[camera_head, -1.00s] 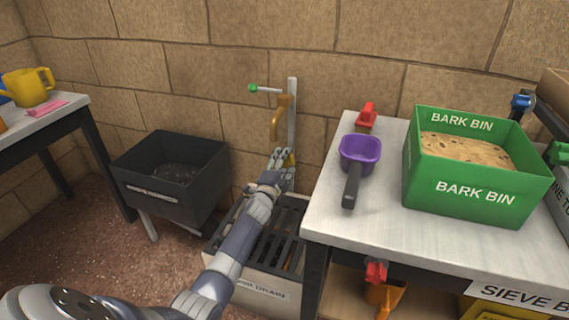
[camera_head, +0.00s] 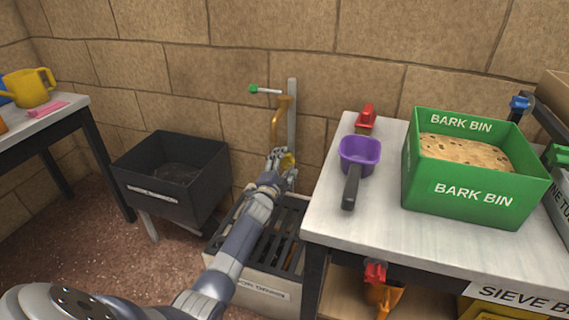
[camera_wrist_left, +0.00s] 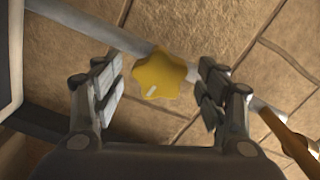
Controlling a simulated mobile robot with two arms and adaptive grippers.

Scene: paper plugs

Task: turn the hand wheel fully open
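The hand wheel is a yellow lobed knob with a pale mark on its face. In the left wrist view the hand wheel (camera_wrist_left: 160,74) sits between the two open fingers of my left gripper (camera_wrist_left: 158,90), with a gap on each side. In the head view the hand wheel (camera_head: 288,161) shows low on the grey standpipe (camera_head: 292,112), partly hidden by the gripper. My left gripper (camera_head: 281,162) is right at it. A brass spout (camera_head: 276,122) with a green-ended lever (camera_head: 254,88) is above. My right gripper is not in view.
A slatted drain box (camera_head: 265,287) stands below the pipe. A black bin (camera_head: 165,190) is to its left. At right a table holds a purple scoop (camera_head: 360,154), a red-handled tool (camera_head: 366,118) and a green bark bin (camera_head: 465,200).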

